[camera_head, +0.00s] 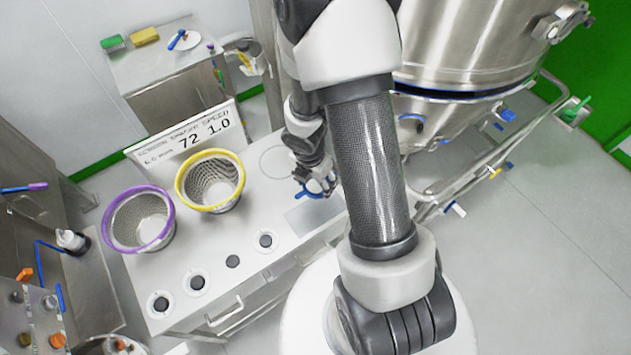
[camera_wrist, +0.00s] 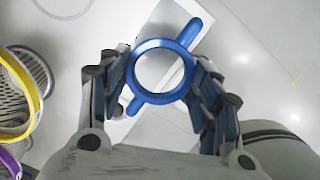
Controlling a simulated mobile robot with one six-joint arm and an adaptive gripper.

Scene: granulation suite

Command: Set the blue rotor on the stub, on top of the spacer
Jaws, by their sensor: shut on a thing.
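The blue rotor (camera_wrist: 137,61), a ring with two opposite arms, is between the fingers of my gripper (camera_wrist: 162,78) in the wrist view. The gripper is shut on it. In the head view my gripper (camera_head: 319,184) holds the rotor (camera_head: 309,194) over the white bench top, beside a grey rectangular patch. The gap beneath the rotor cannot be told. I cannot make out the stub or a spacer on it in either view; my arm hides part of the scene.
A purple-rimmed basket (camera_head: 111,231) and a yellow-rimmed basket (camera_head: 181,184) stand on the bench (camera_head: 255,205), left of my gripper. A sign (camera_head: 228,118) reading "72 1.0" stands behind them. A large steel vessel (camera_head: 465,45) with rails is at right. Floor at right is clear.

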